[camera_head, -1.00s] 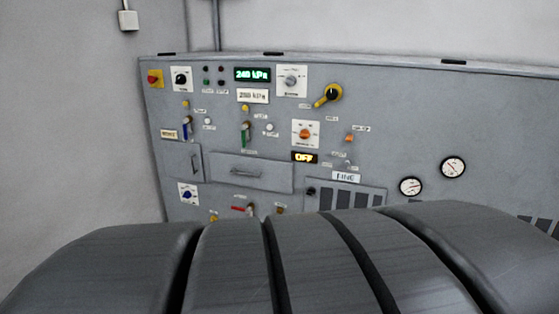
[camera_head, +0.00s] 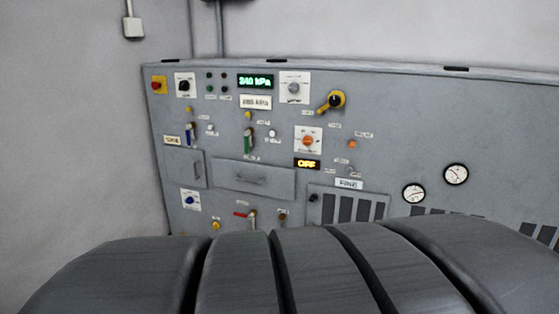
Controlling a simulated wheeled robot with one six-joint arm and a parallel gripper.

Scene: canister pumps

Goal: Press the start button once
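A grey control panel (camera_head: 400,130) stands against the back wall, with many small knobs, buttons and levers. Their labels are too small to read, so I cannot tell which one is the start button. A red button on a yellow plate (camera_head: 157,86) is at the upper left. Small green and dark red round fittings (camera_head: 224,76) sit left of the green display (camera_head: 256,81), which reads about 240 kPa. A lower display (camera_head: 307,164) reads OFF in amber. My gripper does not show.
Large dark grey rounded segments fill the bottom foreground and cover the panel's lower part. Two round gauges (camera_head: 455,174) and a vent grille (camera_head: 346,207) are at the right. A drawer with a handle (camera_head: 254,178) is lower left. A white wall box (camera_head: 133,27) hangs upper left.

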